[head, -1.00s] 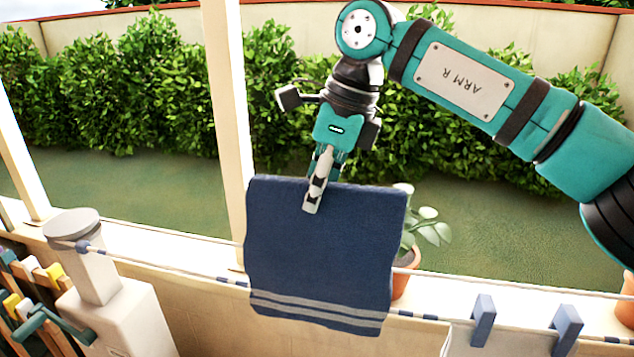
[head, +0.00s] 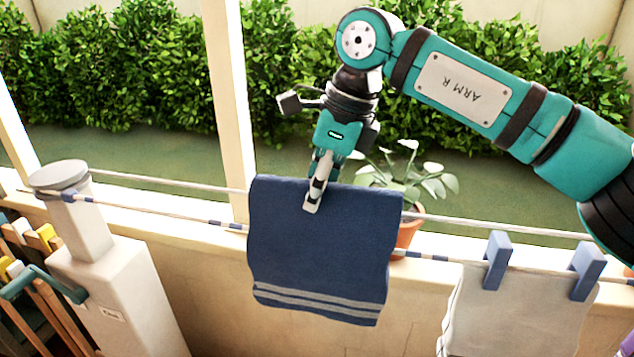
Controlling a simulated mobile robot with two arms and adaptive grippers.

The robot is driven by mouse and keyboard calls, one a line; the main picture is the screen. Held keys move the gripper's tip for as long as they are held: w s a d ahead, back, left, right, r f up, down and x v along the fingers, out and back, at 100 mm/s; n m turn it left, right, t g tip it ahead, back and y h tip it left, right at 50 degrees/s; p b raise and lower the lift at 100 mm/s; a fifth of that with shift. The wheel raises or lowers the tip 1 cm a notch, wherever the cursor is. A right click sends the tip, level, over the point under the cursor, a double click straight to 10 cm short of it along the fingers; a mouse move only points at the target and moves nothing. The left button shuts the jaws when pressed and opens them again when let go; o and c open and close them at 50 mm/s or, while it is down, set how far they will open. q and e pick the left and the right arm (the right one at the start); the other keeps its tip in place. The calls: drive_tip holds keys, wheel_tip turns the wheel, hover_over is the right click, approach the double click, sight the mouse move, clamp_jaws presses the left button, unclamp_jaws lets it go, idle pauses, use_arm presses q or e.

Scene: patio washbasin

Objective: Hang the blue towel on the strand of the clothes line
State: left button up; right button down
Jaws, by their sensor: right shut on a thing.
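The blue towel (head: 318,250) with pale stripes near its lower edge hangs upright from my right gripper (head: 314,200), which is shut on its top edge. The towel's lower part is in front of the clothes line, covering part of it. The near strand (head: 150,214) of the clothes line runs from the grey post on the left behind the towel to the right. A second, farther strand (head: 520,228) runs behind it. Whether the towel touches a strand I cannot tell. My left gripper is not in view.
A pale cloth (head: 515,315) hangs on the near strand at right under two blue pegs (head: 497,260). A grey post (head: 85,225) stands at left beside wooden racks. A potted plant (head: 408,230) is behind the towel on the ledge. A white pillar (head: 228,100) rises behind.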

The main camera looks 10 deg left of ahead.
sight(317, 242)
wheel_tip(317, 242, down, 10)
drive_tip(key=b, duration=0.6)
drive_tip(key=shift+r, duration=0.1)
drive_tip(key=c, duration=1.1)
unclamp_jaws()
wheel_tip(317, 242, up, 9)
drive_tip(key=p, duration=0.6)
drive_tip(key=shift+r+p, duration=0.1)
drive_tip(key=shift+p, duration=0.3)
